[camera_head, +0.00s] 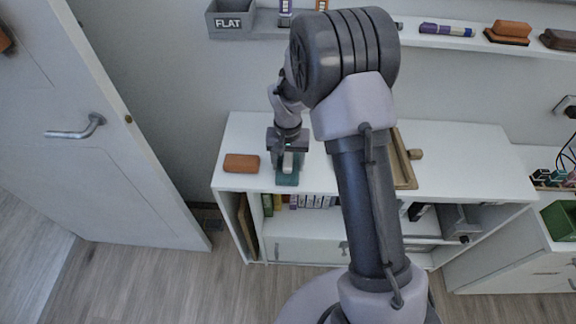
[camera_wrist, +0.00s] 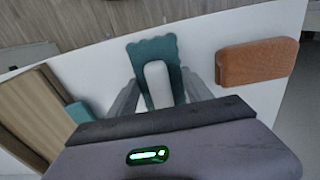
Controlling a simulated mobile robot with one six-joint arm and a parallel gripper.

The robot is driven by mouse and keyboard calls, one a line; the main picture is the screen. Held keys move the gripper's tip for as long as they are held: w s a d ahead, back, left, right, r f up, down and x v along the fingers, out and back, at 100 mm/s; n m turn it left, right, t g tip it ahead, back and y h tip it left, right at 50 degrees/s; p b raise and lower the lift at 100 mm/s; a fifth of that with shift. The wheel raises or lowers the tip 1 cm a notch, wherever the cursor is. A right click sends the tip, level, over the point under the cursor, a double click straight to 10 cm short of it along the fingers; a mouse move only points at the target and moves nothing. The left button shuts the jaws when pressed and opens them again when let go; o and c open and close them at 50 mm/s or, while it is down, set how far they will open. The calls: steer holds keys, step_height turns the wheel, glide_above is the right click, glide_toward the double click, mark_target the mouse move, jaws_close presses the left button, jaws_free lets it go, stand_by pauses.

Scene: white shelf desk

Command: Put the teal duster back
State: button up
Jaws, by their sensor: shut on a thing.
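The teal duster (camera_head: 287,181) is on or just above the white desk top, near its front edge; I cannot tell whether it touches. In the wrist view the duster (camera_wrist: 152,50) shows a wavy-edged teal part and a pale grip. My gripper (camera_head: 289,162) points down over it. In the wrist view the fingers of my gripper (camera_wrist: 158,90) are shut on the pale grip from both sides. The fingers and wrist housing hide part of the duster.
An orange-brown block (camera_head: 241,163) lies left of the duster. A wooden frame (camera_head: 404,165) lies to the right, partly behind my arm. The wall shelf (camera_head: 440,40) holds a grey FLAT bin (camera_head: 231,22), a purple marker (camera_head: 446,30), an orange duster (camera_head: 509,31) and a brown one (camera_head: 560,39).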

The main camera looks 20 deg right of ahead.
steer(key=shift+r, duration=0.1)
steer(key=o, duration=1.3)
steer(key=shift+f, duration=0.2)
step_height(320, 180, up, 13)
steer(key=p, duration=0.5)
step_height(320, 180, up, 9)
steer(key=t, duration=0.1)
glide_above(288, 160)
steer(key=s, duration=0.4)
steer(key=s+a+r+t, duration=0.1)
steer(key=s+r, duration=0.2)
steer(key=s, duration=0.4)
steer(key=s+a+r+t+y+b, duration=0.1)
steer(key=s+r+t, duration=0.1)
steer(key=s, duration=0.5)
steer(key=s+a+r+t+y, duration=0.1)
steer(key=s+r, duration=0.3)
steer(key=s, duration=0.3)
steer(key=shift+a+r+m+t, duration=0.15)
steer(key=shift+a+m+t, duration=0.25)
